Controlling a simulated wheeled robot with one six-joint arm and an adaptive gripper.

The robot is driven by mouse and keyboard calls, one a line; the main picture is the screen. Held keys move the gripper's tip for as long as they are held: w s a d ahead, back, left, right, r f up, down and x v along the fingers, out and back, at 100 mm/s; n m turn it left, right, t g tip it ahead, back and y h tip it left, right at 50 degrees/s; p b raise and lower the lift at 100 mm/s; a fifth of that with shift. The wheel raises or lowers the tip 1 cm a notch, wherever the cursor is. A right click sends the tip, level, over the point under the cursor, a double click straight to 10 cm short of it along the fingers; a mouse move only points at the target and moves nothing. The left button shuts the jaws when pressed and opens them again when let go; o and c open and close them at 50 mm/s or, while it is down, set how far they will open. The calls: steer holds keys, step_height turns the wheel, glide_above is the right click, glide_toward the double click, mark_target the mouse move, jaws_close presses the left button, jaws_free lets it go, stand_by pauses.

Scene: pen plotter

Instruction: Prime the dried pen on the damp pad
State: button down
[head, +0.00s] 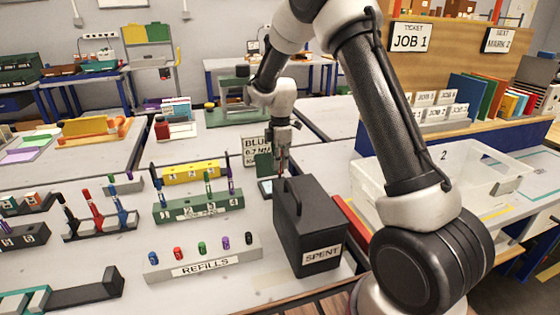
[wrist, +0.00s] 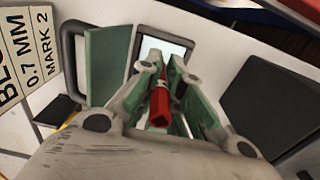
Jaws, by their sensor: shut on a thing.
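My gripper (head: 283,148) is shut on a red pen (wrist: 160,106), held between the green finger pads in the wrist view. The pen's tip is hidden by the fingers. The damp pad (wrist: 176,45) is a pale square in a dark frame, just beyond the fingertips. Its green lid (wrist: 106,64) stands open beside it. In the head view the pad (head: 265,186) lies on the table under and slightly left of my gripper. I cannot tell whether the pen touches the pad.
A black SPENT bin (head: 308,235) stands close in front of the pad. A green pen rack (head: 198,208) and a REFILLS block (head: 203,261) are to the left. A BLUE 0.7 MM sign (head: 256,150) stands behind. A clear bin (head: 490,185) is at right.

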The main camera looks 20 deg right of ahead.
steer(key=shift+f, duration=0.2)
steer(key=shift+r, duration=3.85)
steer(key=shift+a, duration=0.1)
